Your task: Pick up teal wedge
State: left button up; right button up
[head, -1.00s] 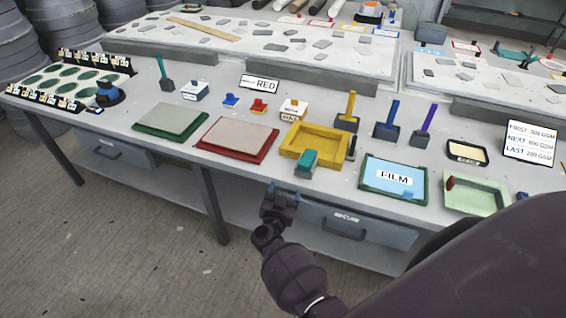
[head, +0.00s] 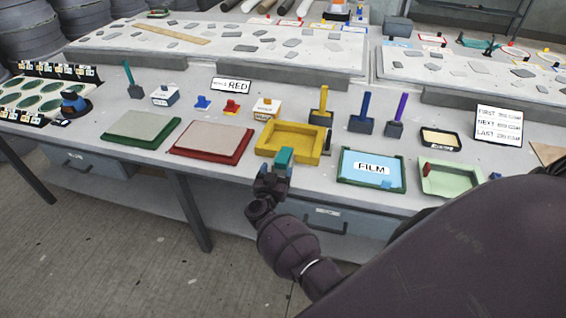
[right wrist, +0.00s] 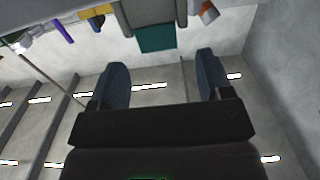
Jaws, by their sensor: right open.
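The teal wedge (head: 284,157) is a small block at the front edge of the grey table, just in front of the yellow tray (head: 262,151). My right gripper (head: 273,172) is at the table's front edge, immediately in front of the wedge and partly covering its lower part. In the right wrist view the wedge (right wrist: 157,38) shows just beyond the gap between the two open fingers (right wrist: 162,70). The gripper is open and empty; I cannot tell whether it touches the wedge. My left gripper is not in view.
A red-framed board (head: 212,140) lies to the left of the yellow tray. The film frame (head: 371,184) and the pale green tray (head: 453,179) lie to the right. Upright-handled tools, one yellow-handled (head: 322,108), stand behind. A drawer (head: 325,214) is below the edge.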

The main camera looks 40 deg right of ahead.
aim_at(284, 155)
jog(key=shift+b+x, duration=0.6)
jog(key=shift+x, duration=0.85)
jog(key=c, duration=1)
